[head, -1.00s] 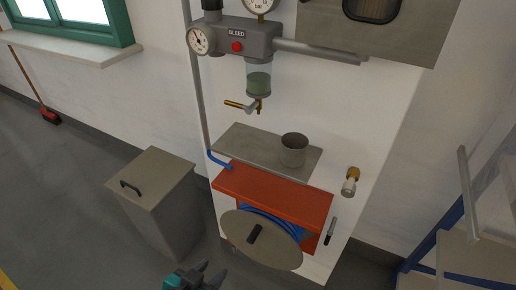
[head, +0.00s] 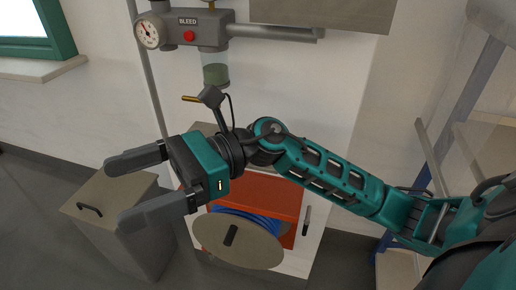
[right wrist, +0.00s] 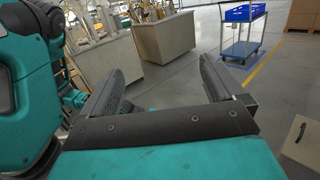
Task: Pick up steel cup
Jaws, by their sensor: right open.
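The steel cup does not show in the head view; my right arm covers the place on the grey shelf where it stood. Most of that shelf is hidden too. My right gripper (head: 116,194) is open and empty, its fingers pointing left, in front of the wall panel and above the grey bin. In the right wrist view its open fingers (right wrist: 158,75) have only floor and distant furniture between and beyond them, with no cup. My left gripper does not show.
A red hose-reel housing (head: 262,194) with a round disc (head: 238,243) sits below my arm. A lidded grey bin (head: 105,205) stands at left. The bleed unit (head: 205,30) is above. A blue-framed rack (head: 470,90) stands at right. A blue cart (right wrist: 243,35) is far off.

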